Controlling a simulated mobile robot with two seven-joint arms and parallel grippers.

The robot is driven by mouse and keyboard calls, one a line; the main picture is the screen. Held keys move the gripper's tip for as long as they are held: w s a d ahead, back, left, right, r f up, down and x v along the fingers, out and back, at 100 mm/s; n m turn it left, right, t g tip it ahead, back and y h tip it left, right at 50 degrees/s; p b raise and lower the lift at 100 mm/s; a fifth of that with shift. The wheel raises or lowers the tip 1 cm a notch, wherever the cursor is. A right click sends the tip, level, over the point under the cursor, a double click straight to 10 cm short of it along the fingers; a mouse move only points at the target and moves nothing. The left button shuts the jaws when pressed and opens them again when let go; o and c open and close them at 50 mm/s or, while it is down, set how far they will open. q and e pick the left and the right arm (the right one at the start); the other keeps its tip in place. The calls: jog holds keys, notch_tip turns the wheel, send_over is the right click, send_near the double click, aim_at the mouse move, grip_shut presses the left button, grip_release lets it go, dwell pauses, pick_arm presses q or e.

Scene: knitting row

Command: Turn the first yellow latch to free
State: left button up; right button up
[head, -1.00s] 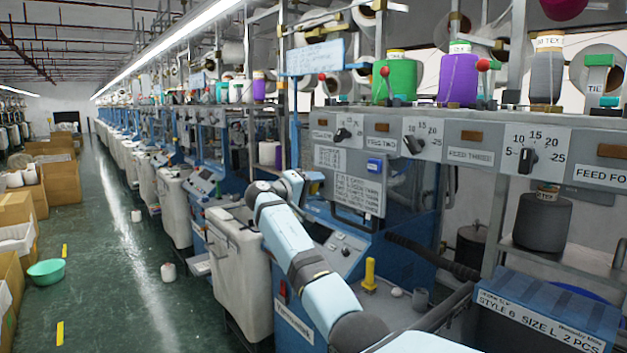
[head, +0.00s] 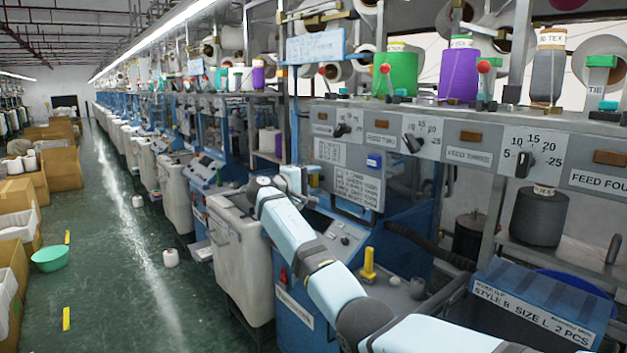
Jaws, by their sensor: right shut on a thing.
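My right arm reaches in from the lower right. My right gripper (head: 307,180) is at the front of the nearest blue knitting machine, just left of its grey panel. It is shut on a small yellow latch (head: 315,181), which is mostly hidden by the gripper and is very small here. I cannot tell which way the latch is turned. A second yellow piece (head: 368,266), an upright peg with a wider base, stands on the machine's front ledge, apart from the gripper. My left gripper is not in view.
A grey feed panel (head: 468,138) with black dials runs above, with green (head: 397,73) and purple (head: 459,75) yarn cones over it. A blue labelled box (head: 540,300) stands lower right. A white bin (head: 238,255) is left of the machine. The aisle holds a green bowl (head: 50,258).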

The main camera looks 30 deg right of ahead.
jog(key=o, duration=0.9)
jog(key=a+b, duration=0.1)
jog(key=a, duration=0.3)
jog(key=a+b, duration=0.1)
jog(key=a, duration=0.4)
jog(key=s+a+b, duration=0.1)
jog(key=a, duration=0.3)
jog(key=shift+a, duration=0.4)
jog(key=shift+f, duration=0.1)
